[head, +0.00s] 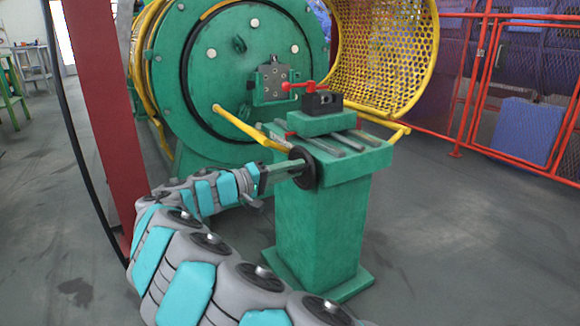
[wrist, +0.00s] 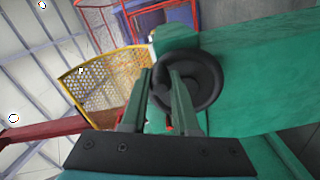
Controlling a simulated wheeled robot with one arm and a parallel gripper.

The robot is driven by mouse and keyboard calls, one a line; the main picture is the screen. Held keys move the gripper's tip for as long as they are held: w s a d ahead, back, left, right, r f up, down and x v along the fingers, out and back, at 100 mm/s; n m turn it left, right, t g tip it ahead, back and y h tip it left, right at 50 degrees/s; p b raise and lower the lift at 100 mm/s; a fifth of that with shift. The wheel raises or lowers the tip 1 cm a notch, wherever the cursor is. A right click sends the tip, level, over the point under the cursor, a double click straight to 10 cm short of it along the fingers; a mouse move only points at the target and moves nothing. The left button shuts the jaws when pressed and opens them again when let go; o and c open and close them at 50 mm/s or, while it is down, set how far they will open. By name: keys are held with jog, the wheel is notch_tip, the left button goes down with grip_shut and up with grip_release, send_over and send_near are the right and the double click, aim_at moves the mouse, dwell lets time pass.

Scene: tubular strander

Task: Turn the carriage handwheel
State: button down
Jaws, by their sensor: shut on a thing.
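The carriage handwheel (head: 304,178) is a black disc on the near left side of the green carriage pedestal (head: 320,225). In the wrist view the handwheel (wrist: 209,82) is a dark ring against the green carriage. My gripper (head: 290,170) reaches it from the left in the head view. In the wrist view my gripper (wrist: 161,78) has its two green fingers at the wheel's left rim, with a dark part of the wheel between the tips. It is shut on the handwheel. The exact contact is partly hidden by the fingers.
A red lever (head: 310,87) and black block (head: 321,103) sit on top of the carriage. A yellow bar (head: 250,130) runs behind my gripper. The large green drum (head: 225,75), yellow mesh guard (head: 385,60) and red post (head: 105,110) stand around. Floor is open at right.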

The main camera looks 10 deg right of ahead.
aim_at(310, 177)
jog(key=m, duration=0.1)
jog(key=f+m, duration=0.1)
jog(key=m, duration=0.1)
jog(key=shift+s+d+f+m, duration=0.2)
jog(key=shift+s+f+m, duration=0.1)
jog(key=shift+s, duration=0.05)
jog(key=shift+s+f+m, duration=0.1)
jog(key=shift+f+m, duration=0.3)
jog(key=shift+m, duration=0.35)
jog(key=shift+f+m, duration=0.35)
jog(key=shift+m, duration=0.4)
jog(key=c, duration=0.9)
grip_release()
jog(key=shift+c, duration=0.2)
jog(key=v, duration=0.8)
jog(key=shift+p, duration=0.3)
jog(key=shift+r, duration=0.1)
